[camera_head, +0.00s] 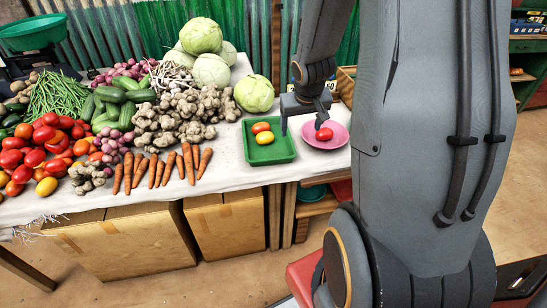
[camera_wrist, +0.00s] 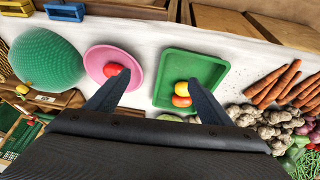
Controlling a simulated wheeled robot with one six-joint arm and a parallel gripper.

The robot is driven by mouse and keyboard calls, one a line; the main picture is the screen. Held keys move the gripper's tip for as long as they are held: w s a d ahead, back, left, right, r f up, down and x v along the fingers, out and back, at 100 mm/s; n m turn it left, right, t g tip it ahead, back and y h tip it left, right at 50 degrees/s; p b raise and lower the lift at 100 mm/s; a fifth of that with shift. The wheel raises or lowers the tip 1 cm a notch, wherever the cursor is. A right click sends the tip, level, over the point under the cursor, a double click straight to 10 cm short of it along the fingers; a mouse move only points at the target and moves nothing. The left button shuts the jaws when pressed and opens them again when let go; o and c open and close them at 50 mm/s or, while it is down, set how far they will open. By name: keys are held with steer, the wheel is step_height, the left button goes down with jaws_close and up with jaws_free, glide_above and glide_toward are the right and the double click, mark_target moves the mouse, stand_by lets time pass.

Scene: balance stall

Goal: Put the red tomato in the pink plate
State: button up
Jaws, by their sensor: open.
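The red tomato (camera_head: 324,134) lies on the pink plate (camera_head: 338,141) at the table's right front. In the wrist view the tomato (camera_wrist: 113,70) sits on the plate (camera_wrist: 97,55), near the left finger's tip. My gripper (camera_head: 303,126) is open and empty. It points down above the table, between the green tray (camera_head: 283,155) and the plate, with one finger near the tomato. No finger is closed on the tomato; I cannot tell if one touches it. The wrist view shows both fingers (camera_wrist: 158,76) spread, the right one over the tray.
An orange-red tomato (camera_head: 261,127) and a yellow one (camera_head: 265,137) lie in the green tray. Carrots (camera_head: 157,170), ginger (camera_head: 180,115) and a cabbage (camera_head: 254,93) crowd the left. A large green textured round thing (camera_wrist: 45,60) stands beside the plate in the wrist view.

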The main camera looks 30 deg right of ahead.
steer(key=s+a+r+n+g+y, duration=0.1)
steer(key=s+a+r, duration=0.1)
steer(key=s+a, duration=0.5)
steer(key=s+a+r+n+g+y, duration=0.1)
steer(key=s+a+r+n+g, duration=0.1)
steer(key=s+a, duration=0.5)
steer(key=a, duration=0.5)
steer(key=shift+s+a+r, duration=0.2)
steer(key=shift+s, duration=0.15)
steer(key=shift+c, duration=0.4)
